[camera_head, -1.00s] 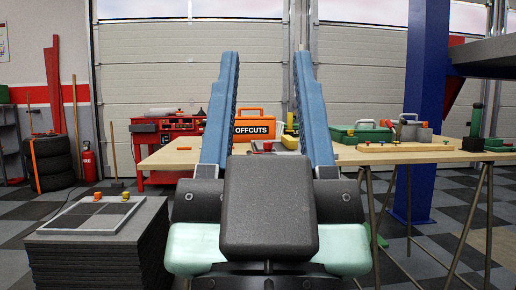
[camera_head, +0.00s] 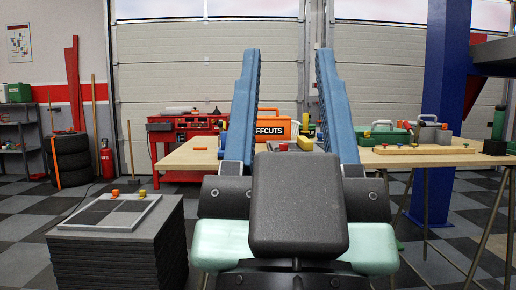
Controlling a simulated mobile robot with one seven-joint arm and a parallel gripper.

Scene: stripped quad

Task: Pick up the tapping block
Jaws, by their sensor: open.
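My gripper (camera_head: 288,52) is open. Its two long blue ribbed fingers point up and away, with nothing between their tips. No thing can be named for certain as the tapping block. A small yellow piece (camera_head: 309,129) shows between the fingers on the far wooden bench, partly hidden by the right finger. A flat orange piece (camera_head: 200,148) lies on the bench left of the fingers. Both are well beyond my gripper and too small to make out clearly.
The wooden bench (camera_head: 400,157) spans behind my gripper. It holds an orange OFFCUTS box (camera_head: 273,127), partly hidden, and a green case (camera_head: 383,138). A stack of dark tiles (camera_head: 120,245) stands at left. A blue post (camera_head: 440,100) rises at right.

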